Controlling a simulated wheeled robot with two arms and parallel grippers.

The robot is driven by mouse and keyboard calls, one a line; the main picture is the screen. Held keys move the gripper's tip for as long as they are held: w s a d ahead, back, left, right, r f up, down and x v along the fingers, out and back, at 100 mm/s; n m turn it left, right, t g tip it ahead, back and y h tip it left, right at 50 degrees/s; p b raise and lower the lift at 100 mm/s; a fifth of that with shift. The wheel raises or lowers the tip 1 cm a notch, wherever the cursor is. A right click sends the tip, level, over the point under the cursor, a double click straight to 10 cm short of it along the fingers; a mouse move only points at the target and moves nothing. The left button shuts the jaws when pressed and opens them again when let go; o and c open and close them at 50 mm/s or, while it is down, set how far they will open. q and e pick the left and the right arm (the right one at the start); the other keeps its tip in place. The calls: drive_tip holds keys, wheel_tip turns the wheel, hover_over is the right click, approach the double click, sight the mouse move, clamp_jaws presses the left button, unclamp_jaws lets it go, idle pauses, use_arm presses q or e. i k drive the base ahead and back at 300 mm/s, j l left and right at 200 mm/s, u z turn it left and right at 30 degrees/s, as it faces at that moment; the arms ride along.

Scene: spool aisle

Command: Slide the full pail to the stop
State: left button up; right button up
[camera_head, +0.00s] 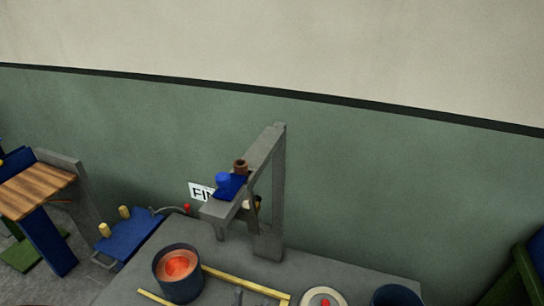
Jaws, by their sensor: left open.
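A dark blue pail (179,291) with glowing orange-red contents stands upright on the grey bench top (140,275) at the lower middle. A yellow rail (235,282) runs from beside the pail toward the lower right, and a second yellow strip (152,297) shows at the near left. The rail's right end turns toward me at the bottom edge; I cannot tell whether this is the stop. My right gripper is not in view.
A grey post with an arm (277,180) stands behind the rail, carrying small blue and brown items. A pale disc with a red centre (323,299) and another dark blue container (397,297) are at the lower right. A blue stand with yellow pegs (130,232) is at left.

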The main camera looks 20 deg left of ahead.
sight(176, 267)
drive_tip(key=u, duration=1.55)
drive_tip(key=i+j+z, duration=0.15)
drive_tip(key=j, duration=0.4)
drive_tip(key=i+j+z, duration=0.15)
drive_tip(key=j, duration=0.45)
drive_tip(key=i+j+z, duration=0.1)
drive_tip(key=i+j, duration=0.15)
drive_tip(key=j, duration=0.35)
drive_tip(key=i+j+z, duration=0.15)
drive_tip(key=j, duration=0.45)
drive_tip(key=i+j+z, duration=0.15)
drive_tip(key=j, duration=0.45)
drive_tip(key=j+z, duration=0.15)
drive_tip(key=j, duration=0.5)
drive_tip(key=i+j+z, duration=0.2)
drive_tip(key=j, duration=0.25)
drive_tip(key=i, duration=0.05)
